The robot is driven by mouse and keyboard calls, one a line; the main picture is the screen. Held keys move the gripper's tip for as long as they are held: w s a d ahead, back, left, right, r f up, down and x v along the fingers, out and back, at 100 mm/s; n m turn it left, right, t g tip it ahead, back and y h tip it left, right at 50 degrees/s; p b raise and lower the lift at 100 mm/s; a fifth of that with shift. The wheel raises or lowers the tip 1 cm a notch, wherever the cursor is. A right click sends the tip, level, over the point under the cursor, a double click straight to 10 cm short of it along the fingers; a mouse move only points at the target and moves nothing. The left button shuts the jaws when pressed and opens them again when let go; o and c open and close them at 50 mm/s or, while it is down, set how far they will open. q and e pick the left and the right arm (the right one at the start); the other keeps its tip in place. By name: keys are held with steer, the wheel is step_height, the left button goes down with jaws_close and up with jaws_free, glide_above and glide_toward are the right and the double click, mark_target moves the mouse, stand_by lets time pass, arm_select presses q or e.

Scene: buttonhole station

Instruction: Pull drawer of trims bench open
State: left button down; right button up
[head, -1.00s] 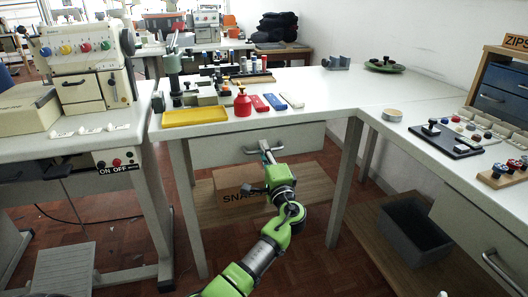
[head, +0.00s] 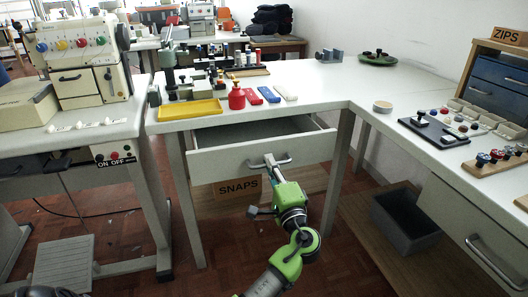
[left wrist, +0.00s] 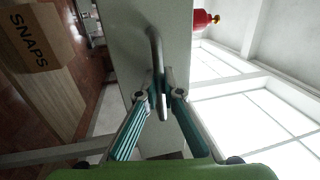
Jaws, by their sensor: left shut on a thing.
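The trims bench (head: 330,82) is the white table in the middle of the head view. Its drawer (head: 225,160) stands partly pulled out, with a dark gap showing behind the top of its front panel. The drawer's curved metal handle (head: 284,161) is on the front panel; it also shows in the left wrist view (left wrist: 153,42). My left gripper (head: 270,160) is shut on this handle, and in the left wrist view its fingertips (left wrist: 162,93) close around the bar. The drawer's contents cannot be made out. My right gripper is not in view.
A yellow tray (head: 190,110), a red bottle (head: 236,97) and small coloured blocks stand on the bench top. A cardboard box marked SNAPS (head: 238,187) sits on the shelf below the drawer. A grey bin (head: 405,222) stands at right.

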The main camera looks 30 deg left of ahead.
arm_select(q)
steer(key=r+v, duration=0.1)
steer(key=v, duration=0.6)
steer(key=shift+s+d, duration=0.35)
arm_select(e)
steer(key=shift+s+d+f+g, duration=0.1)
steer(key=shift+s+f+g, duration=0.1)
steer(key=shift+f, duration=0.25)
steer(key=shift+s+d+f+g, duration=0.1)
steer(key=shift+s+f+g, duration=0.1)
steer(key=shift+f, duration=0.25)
arm_select(q)
steer(key=shift+r, duration=0.1)
steer(key=c, duration=2.5)
jaws_free()
steer(key=v, duration=1.2)
